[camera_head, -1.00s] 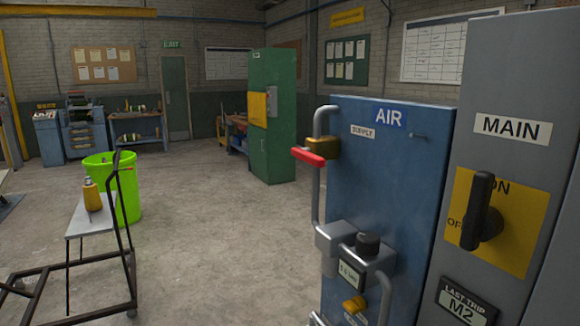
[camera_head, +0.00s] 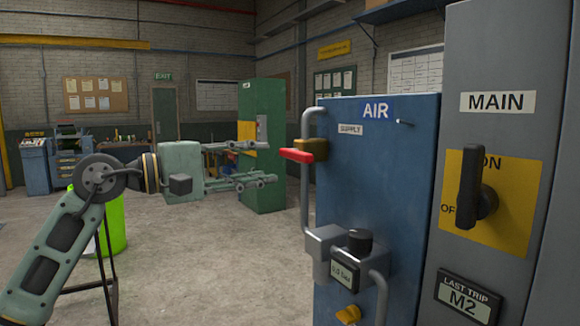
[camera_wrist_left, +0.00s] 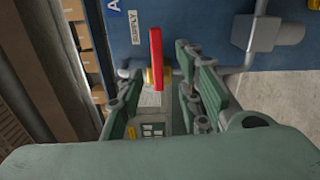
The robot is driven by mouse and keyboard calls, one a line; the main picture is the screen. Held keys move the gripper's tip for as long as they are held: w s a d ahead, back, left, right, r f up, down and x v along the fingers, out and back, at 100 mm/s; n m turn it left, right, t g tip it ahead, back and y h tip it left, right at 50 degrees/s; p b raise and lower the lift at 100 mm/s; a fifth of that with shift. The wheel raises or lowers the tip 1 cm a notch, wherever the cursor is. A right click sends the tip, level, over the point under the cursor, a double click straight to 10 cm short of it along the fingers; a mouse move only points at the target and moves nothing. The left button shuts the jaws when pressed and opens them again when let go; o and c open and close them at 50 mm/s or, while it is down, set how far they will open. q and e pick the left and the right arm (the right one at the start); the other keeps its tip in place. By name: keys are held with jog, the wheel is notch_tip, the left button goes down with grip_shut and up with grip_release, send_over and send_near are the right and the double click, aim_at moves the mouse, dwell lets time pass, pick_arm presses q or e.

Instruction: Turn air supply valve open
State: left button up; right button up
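The air supply valve has a red lever (camera_head: 296,155) and a brass body (camera_head: 315,150) on a grey pipe at the left edge of the blue AIR panel (camera_head: 385,190). The lever sticks out to the left, across the pipe. My left gripper (camera_head: 265,163) is open and empty, its fingers pointing right toward the valve, a short way to its left. In the left wrist view the red lever (camera_wrist_left: 157,58) and the brass body (camera_wrist_left: 150,77) appear between the spread fingers, beyond them; no contact is visible. My right gripper is not in view.
A grey MAIN cabinet (camera_head: 505,60) with a black rotary switch (camera_head: 472,188) stands right of the panel. A regulator with a black knob (camera_head: 360,240) sits below the valve. A green cabinet (camera_head: 262,100) and green bin (camera_head: 112,225) stand behind. Floor left of the panel is open.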

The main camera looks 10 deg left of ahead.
aim_at(293, 157)
pick_arm(q)
jog(key=shift+m, duration=0.3)
jog(key=p+x, duration=0.1)
jog(key=x, duration=0.3)
jog(key=p+x, duration=0.1)
jog(key=x, duration=0.1)
jog(key=shift+d+r+p, duration=0.2)
jog(key=shift+r+p, duration=0.1)
jog(key=shift+r, duration=0.05)
jog(key=shift+w+d+f, duration=0.1)
jog(key=shift+w+d, duration=0.35)
grip_shut()
